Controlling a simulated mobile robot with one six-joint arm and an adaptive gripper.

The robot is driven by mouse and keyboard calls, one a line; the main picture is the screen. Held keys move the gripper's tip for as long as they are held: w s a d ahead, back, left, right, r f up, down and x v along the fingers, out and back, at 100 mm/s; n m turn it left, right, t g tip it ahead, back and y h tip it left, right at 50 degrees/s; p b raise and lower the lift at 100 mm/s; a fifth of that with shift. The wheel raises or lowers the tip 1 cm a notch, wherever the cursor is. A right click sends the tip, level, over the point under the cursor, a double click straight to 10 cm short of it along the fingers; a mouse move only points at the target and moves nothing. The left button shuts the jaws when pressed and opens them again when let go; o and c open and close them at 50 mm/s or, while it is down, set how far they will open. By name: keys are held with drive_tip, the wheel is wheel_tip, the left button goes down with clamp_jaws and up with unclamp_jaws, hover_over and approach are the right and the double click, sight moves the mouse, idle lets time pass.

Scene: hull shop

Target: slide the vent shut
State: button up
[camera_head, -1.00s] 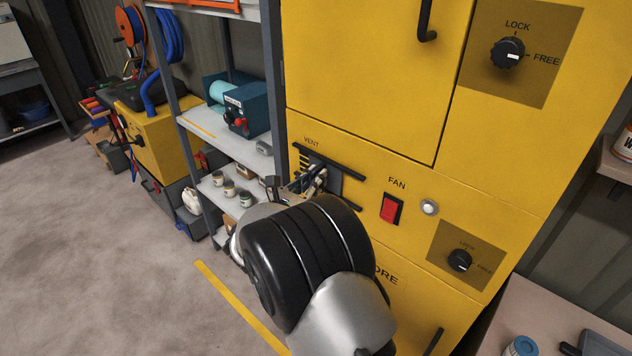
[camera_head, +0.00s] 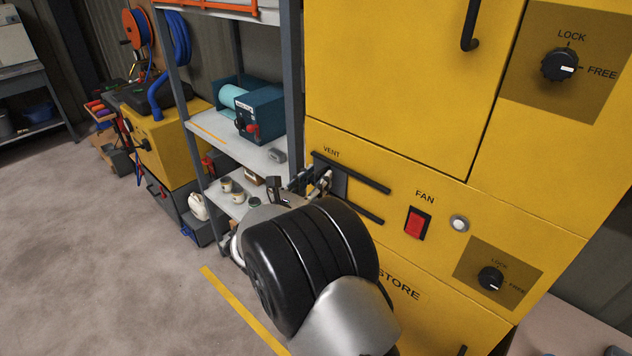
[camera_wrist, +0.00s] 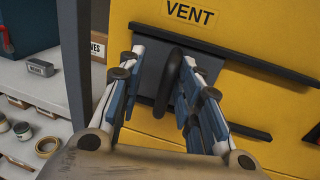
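The vent is a dark grey sliding plate (camera_head: 340,184) between two black rails on the yellow cabinet, under the VENT label. The plate sits at the left end of the rails, with plain yellow panel to its right and no slots showing. It also shows in the wrist view (camera_wrist: 150,77), with a dark upright handle (camera_wrist: 170,78) on it. My gripper (camera_wrist: 162,62) is open, with its fingers on either side of the handle. The handle is close to the right finger, with a gap to the left one; contact is unclear. My gripper (camera_head: 312,182) partly hides the plate in the head view.
The red FAN switch (camera_head: 417,223) and a round white button (camera_head: 459,223) are right of the vent. Two LOCK/FREE knobs (camera_head: 560,64) (camera_head: 490,279) are farther right. A grey shelf rack (camera_head: 292,95) stands close on the left, holding a teal machine (camera_head: 262,110) and jars.

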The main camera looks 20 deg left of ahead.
drive_tip(key=s+a, duration=0.2)
drive_tip(key=s, duration=0.9)
drive_tip(key=shift+s+a, duration=0.15)
drive_tip(key=shift+s, duration=0.25)
